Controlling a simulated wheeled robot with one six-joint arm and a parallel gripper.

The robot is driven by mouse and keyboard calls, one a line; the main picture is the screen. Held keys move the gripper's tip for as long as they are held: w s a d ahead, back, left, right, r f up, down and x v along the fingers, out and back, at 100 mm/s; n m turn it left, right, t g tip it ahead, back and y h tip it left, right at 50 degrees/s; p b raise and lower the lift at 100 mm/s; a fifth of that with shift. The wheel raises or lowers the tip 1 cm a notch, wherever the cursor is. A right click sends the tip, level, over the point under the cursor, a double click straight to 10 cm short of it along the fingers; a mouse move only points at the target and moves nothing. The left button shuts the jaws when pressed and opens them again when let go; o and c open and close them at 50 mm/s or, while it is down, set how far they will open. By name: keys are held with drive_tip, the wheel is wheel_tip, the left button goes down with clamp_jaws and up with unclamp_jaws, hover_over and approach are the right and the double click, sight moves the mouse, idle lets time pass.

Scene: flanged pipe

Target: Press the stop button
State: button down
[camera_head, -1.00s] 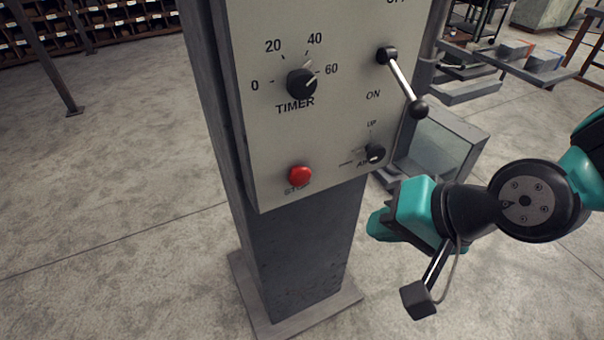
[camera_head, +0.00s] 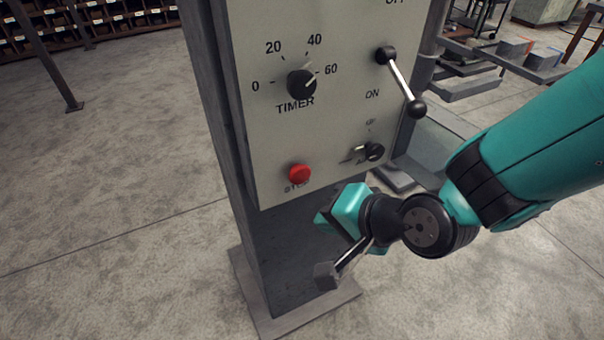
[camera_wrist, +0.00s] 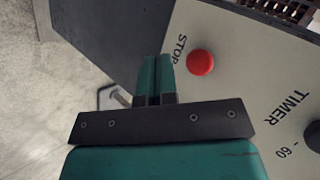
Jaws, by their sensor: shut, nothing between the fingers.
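The red stop button (camera_head: 300,173) sits low on the light control panel (camera_head: 262,140), just above the word STOP. In the wrist view the red button (camera_wrist: 200,62) is to the right of my fingertips, apart from them. My gripper (camera_head: 322,216) is below and to the right of the button in the head view, near the panel's lower edge. It also shows in the wrist view (camera_wrist: 158,60), with its two teal fingers close together and nothing between them. The fingertips are partly hard to make out in the head view.
The panel also carries a timer knob (camera_head: 301,83), a lever with black ball ends (camera_head: 401,82) and a small black selector knob (camera_head: 374,152). The panel is on a grey post (camera_head: 300,260) with a base plate. Open concrete floor (camera_head: 120,230) lies to the left.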

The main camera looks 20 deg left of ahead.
drive_tip(key=shift+w+a+p, duration=0.2)
drive_tip(key=shift+w+a, duration=0.75)
drive_tip(key=shift+a, duration=0.2)
drive_tip(key=shift+w+a+p, duration=0.2)
drive_tip(key=shift+w+a, duration=0.75)
drive_tip(key=shift+a, duration=0.15)
drive_tip(key=shift+w, duration=0.1)
idle(0.3)
drive_tip(key=shift+w+a, duration=0.2)
drive_tip(key=shift+a, duration=0.1)
drive_tip(key=shift+w+a, duration=0.35)
drive_tip(key=shift+a, duration=0.1)
idle(0.9)
idle(0.4)
drive_tip(key=shift+s+d, duration=0.65)
drive_tip(key=shift+d, duration=0.15)
drive_tip(key=shift+s+d+b, duration=0.4)
drive_tip(key=shift+s+d, duration=1.2)
drive_tip(key=shift+d, duration=0.3)
